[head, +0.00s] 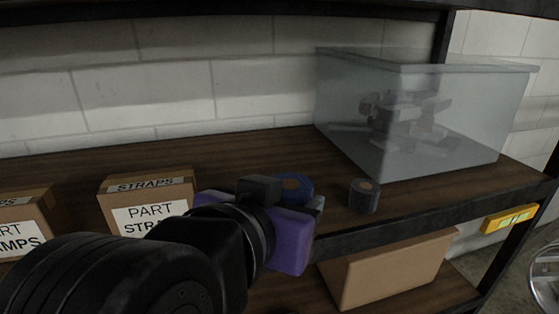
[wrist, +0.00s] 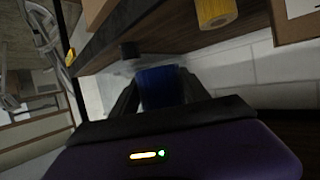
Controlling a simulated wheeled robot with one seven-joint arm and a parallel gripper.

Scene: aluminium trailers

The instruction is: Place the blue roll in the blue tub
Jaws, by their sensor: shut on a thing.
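In the wrist view the blue roll (wrist: 165,86) sits between the two dark fingers of my gripper (wrist: 160,92). Whether it touches the shelf, I cannot tell. No tub that is clearly blue shows in either view.
A translucent lidded bin (head: 420,120) holding grey pieces stands at the shelf's back right. A dark roll (head: 363,197) stands right of my gripper. Strap boxes (head: 150,198) stand left. A yellow roll (wrist: 215,12) shows in the wrist view. A cardboard box (head: 385,268) sits below.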

